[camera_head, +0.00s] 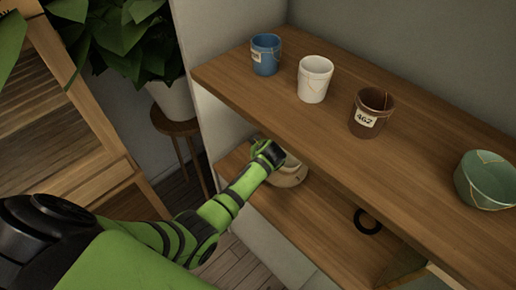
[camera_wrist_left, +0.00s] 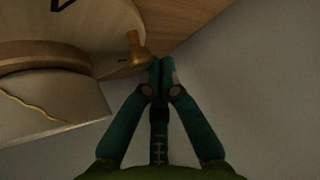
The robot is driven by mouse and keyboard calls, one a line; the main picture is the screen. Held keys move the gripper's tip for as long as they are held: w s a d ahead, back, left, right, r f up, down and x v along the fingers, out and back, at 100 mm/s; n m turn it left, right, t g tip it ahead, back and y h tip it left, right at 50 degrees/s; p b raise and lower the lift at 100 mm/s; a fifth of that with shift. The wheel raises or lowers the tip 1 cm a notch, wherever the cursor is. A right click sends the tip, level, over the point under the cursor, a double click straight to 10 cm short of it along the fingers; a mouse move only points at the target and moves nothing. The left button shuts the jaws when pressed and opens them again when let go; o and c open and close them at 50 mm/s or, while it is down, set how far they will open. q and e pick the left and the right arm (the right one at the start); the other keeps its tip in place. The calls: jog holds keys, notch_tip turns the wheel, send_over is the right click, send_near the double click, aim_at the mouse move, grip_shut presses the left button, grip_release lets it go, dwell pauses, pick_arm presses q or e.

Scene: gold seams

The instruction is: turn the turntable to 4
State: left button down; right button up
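The turntable is a round pale wooden disc (camera_wrist_left: 75,28) at the upper left of the left wrist view, with part of a dark mark near the top edge. A brass knob (camera_wrist_left: 137,48) stands at its rim. A cream vessel with a gold seam (camera_wrist_left: 45,108) sits on the disc. In the head view the vessel and disc (camera_head: 290,175) are on the lower shelf, partly hidden by my arm and the upper shelf. My left gripper (camera_wrist_left: 162,65) has its fingertips together, just right of the knob; whether they touch it I cannot tell. My right gripper is out of view.
The upper shelf (camera_head: 330,115) overhangs the lower shelf (camera_head: 325,245). It carries a blue cup (camera_head: 265,55), a white cup (camera_head: 314,79), a brown cup labelled 462 (camera_head: 370,112) and a green bowl (camera_head: 485,180). A black ring (camera_head: 367,222) lies on the lower shelf.

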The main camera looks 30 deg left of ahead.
pick_arm(q)
jog(key=shift+s+d, duration=0.15)
jog(key=shift+s, duration=0.3)
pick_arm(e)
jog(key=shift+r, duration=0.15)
pick_arm(q)
jog(key=shift+s, duration=0.1)
jog(key=shift+s+f, duration=0.15)
dwell(0.3)
